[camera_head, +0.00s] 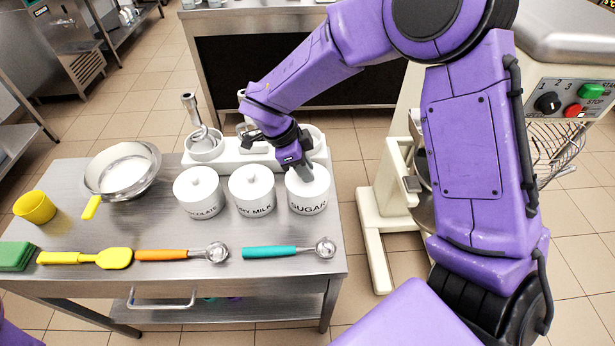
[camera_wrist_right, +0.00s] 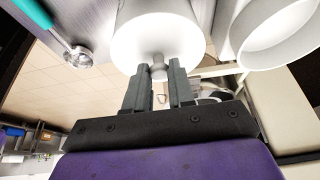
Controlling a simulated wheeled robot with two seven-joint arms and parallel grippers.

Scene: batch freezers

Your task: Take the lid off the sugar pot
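The sugar pot (camera_head: 308,201) is white, labelled SUGAR, and stands upright at the right end of a row of three lidded pots. Its lid (camera_head: 318,181) is on top, partly hidden by my right gripper (camera_head: 303,170), which comes down from above. In the right wrist view the lid's small round knob (camera_wrist_right: 158,72) sits between the two dark fingertips of the right gripper (camera_wrist_right: 159,75). The fingers are close on both sides of the knob and look shut on it. No gap between lid and pot shows. My left gripper is out of view.
The chocolate pot (camera_head: 202,198) and dry milk pot (camera_head: 252,194) stand close on the left. A white holder (camera_head: 232,156) lies behind. A teal scoop (camera_head: 285,251), orange scoop (camera_head: 175,255) and yellow spatula (camera_head: 95,258) lie in front. The table's right edge is near.

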